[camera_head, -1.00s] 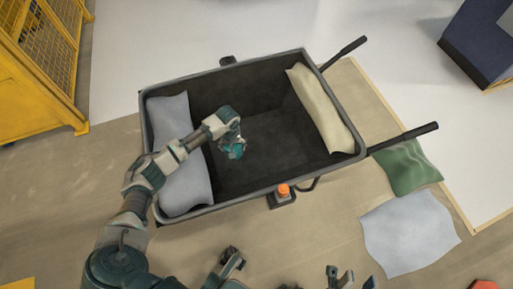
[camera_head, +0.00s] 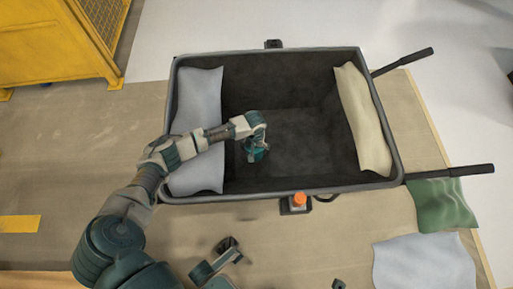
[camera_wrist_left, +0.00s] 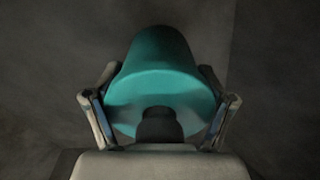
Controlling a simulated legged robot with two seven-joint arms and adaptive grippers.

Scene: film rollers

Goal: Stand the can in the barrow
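The teal can (camera_head: 256,154) is inside the dark barrow (camera_head: 300,193), left of the middle of its floor. My left gripper (camera_head: 256,143) reaches down over the barrow's left side and holds the can. In the left wrist view the can (camera_wrist_left: 158,65) sits between the two fingers, which press on its sides. A dark round part shows at its near end. I cannot tell whether the can touches the barrow's floor.
A pale blue sack (camera_head: 197,135) lies along the barrow's left end, a cream sack (camera_head: 363,120) along its right end. An orange-topped fitting (camera_head: 299,200) stands at the near rim. Green (camera_head: 442,207) and pale (camera_head: 425,265) sacks lie outside. A yellow cage (camera_head: 55,45) is far left.

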